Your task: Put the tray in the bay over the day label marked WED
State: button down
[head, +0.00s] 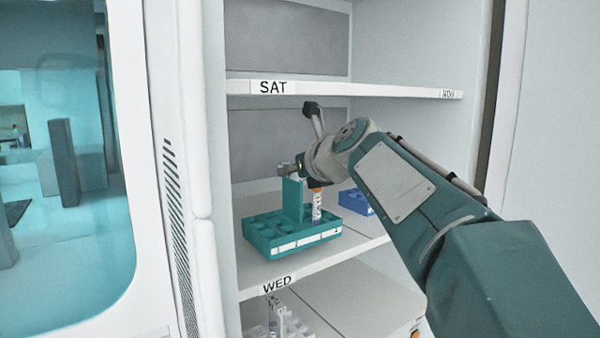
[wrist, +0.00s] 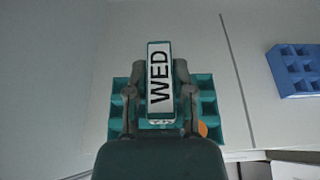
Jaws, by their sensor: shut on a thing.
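The teal tray (head: 292,243) is in the bay over the shelf-edge label WED (head: 276,285), near the left wall. It looks level, on or very close to the shelf; I cannot tell if it touches. A tube (head: 317,207) with an orange cap stands in it. The tray has an upright teal handle plate (head: 292,200). My gripper (head: 304,176) is shut on this handle from above. In the wrist view the gripper (wrist: 158,98) has its fingers on both sides of the handle, whose top carries a WED label (wrist: 159,75). The tray (wrist: 207,92) shows below it.
A blue tray (head: 356,202) stands to the right on the same shelf, with a gap between; it also shows in the wrist view (wrist: 297,70). The shelf labelled SAT (head: 272,87) is above. A pale rack (head: 296,325) is below. The left cabinet wall (head: 214,270) is close.

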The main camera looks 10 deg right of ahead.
jog(key=w+a, duration=0.3)
jog(key=w, duration=0.4)
jog(key=shift+f, duration=0.35)
jog(key=shift+s+f, duration=0.1)
jog(key=shift+f, duration=0.1)
jog(key=shift+d+f, duration=0.1)
jog(key=shift+f, duration=0.5)
dwell(0.5)
jog(key=shift+c, duration=2)
grip_release()
jog(key=shift+f, duration=0.1)
